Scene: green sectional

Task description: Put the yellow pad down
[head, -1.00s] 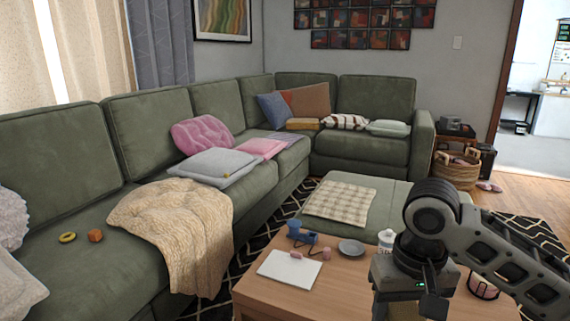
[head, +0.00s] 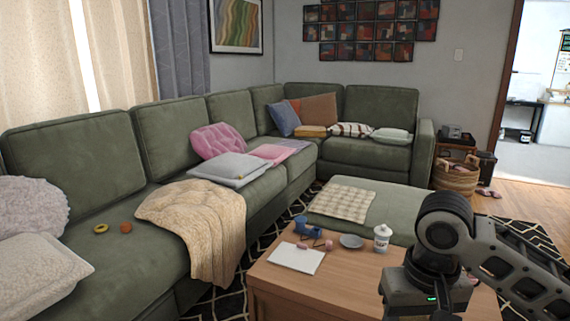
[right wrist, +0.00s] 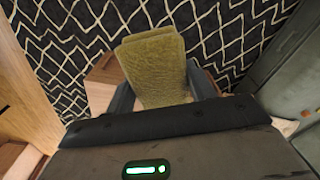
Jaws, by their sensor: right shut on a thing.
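The yellow pad (right wrist: 153,68) is in my right gripper (right wrist: 162,88) in the right wrist view, standing up between the two dark fingers. The gripper is shut on it, and the patterned rug shows beyond it. In the head view my right arm comes in from the right, with its wrist low over the right part of the coffee table (head: 330,290). The fingers and the held pad are hidden or below the picture there. My left gripper is in neither view.
The table holds a white sheet (head: 296,257), a blue item (head: 308,228), a grey dish (head: 351,241) and a white jar (head: 382,238). The green ottoman (head: 388,212) with a checked cloth stands behind. The green sectional (head: 130,255) carries cushions and a throw.

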